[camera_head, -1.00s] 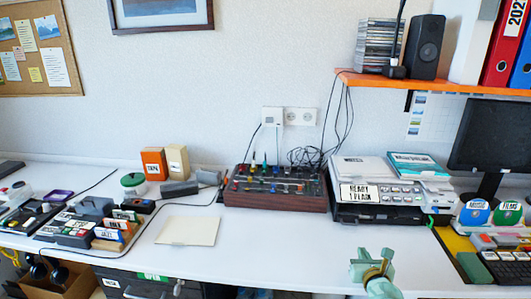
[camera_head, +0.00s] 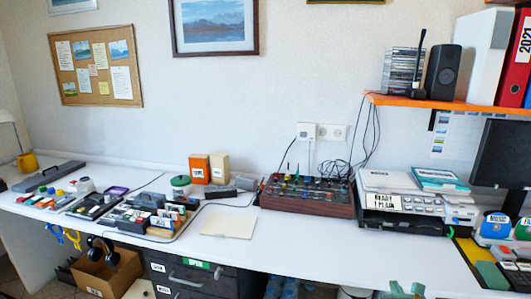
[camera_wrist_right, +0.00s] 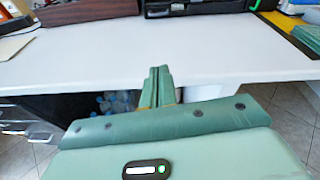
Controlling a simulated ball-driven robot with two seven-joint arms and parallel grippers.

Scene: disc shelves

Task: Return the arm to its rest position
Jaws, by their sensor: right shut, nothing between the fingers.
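My right gripper (camera_head: 405,290) is pale green and shows only in part at the bottom edge of the head view, by the front edge of the white desk (camera_head: 330,245). In the right wrist view its two fingers (camera_wrist_right: 158,72) are together, with nothing between them. Their tips overlap the desk's front edge in that picture. The rest of the right arm is cut off in the head view. My left gripper is in neither view.
A mixer-like box (camera_head: 308,196) and a printer (camera_head: 402,205) stand at the back of the desk. A beige sheet (camera_head: 228,222) lies left of centre. Drawers (camera_head: 190,275) are below. The desk's front strip beside the gripper is clear.

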